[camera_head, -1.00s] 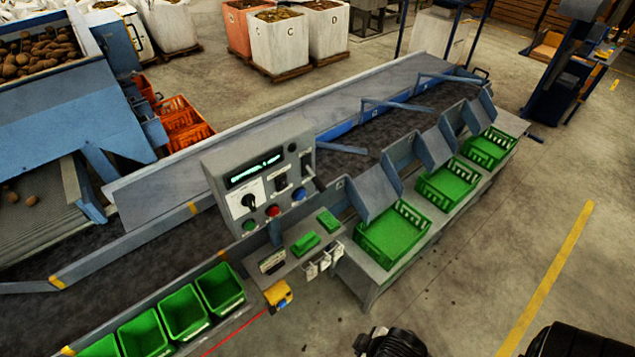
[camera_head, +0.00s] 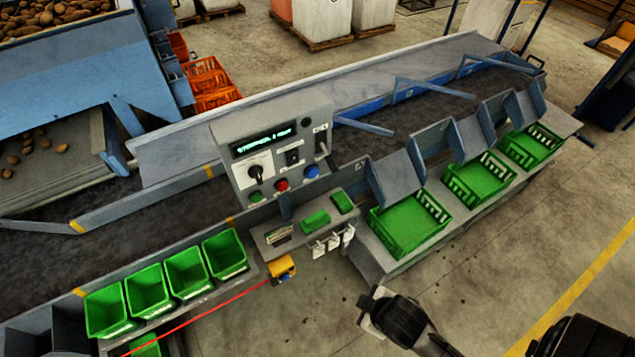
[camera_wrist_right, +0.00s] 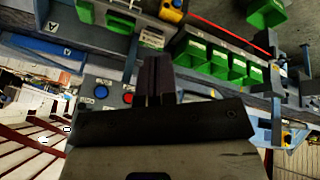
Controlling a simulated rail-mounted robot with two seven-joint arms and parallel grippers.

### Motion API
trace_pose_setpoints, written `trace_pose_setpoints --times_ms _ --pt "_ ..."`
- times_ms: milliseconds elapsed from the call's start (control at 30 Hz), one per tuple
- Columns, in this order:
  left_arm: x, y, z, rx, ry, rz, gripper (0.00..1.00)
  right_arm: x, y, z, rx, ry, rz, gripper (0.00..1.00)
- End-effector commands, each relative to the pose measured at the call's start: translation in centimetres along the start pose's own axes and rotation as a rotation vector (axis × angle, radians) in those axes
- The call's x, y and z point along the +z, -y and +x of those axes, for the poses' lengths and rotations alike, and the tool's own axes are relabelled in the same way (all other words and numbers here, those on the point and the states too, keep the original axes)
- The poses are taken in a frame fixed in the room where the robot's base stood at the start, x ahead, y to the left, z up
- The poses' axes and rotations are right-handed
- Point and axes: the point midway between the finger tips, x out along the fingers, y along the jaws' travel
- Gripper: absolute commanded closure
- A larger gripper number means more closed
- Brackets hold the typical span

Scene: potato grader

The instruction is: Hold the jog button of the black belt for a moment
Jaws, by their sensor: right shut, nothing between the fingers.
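The grey control box (camera_head: 226,146) stands beside the dark belt (camera_head: 130,220). It carries a lit green display (camera_head: 263,139), a black rotary knob (camera_head: 256,174), a green button (camera_head: 257,197), a red button (camera_head: 281,186) and a blue button (camera_head: 311,172). Their labels are too small to read, so I cannot tell which is the jog button. My right gripper (camera_wrist_right: 158,80) is shut and empty. In the right wrist view the blue button (camera_wrist_right: 100,91) and red button (camera_wrist_right: 128,98) show left of its fingers, apart from them. My left gripper is not in view.
Green bins (camera_head: 225,254) line the front at left. Green crates (camera_head: 409,224) stand on the lower shelf at right, under blue chutes. A small shelf (camera_head: 290,240) with tags juts out below the box.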

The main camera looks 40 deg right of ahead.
Motion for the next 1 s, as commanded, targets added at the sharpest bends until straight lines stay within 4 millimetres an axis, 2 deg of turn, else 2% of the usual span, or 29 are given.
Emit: trace_pose_setpoints --times_ms 33,200,300,400,600,700,833,1000 --pt "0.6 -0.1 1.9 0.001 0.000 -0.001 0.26 -0.3 -1.3 2.7 0.072 -0.034 -0.120 1.00" --pt "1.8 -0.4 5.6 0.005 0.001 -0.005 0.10 -3.8 -7.7 8.5 0.413 -0.116 -0.689 1.00" --pt "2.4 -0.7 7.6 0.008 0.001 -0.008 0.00 -6.1 -11.3 10.7 0.635 -0.098 -1.043 1.00" --pt "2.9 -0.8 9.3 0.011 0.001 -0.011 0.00 -8.3 -14.2 12.2 0.846 -0.033 -1.373 1.00" --pt "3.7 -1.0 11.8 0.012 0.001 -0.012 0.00 -11.7 -18.0 13.7 1.178 0.172 -1.882 1.00" --pt "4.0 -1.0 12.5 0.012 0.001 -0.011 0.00 -12.7 -19.1 14.0 1.285 0.271 -2.047 1.00" --pt "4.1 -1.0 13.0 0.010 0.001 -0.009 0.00 -13.5 -19.8 14.2 1.366 0.358 -2.173 1.00" --pt "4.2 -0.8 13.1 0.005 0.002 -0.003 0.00 -13.9 -20.1 14.1 1.403 0.401 -2.229 1.00"
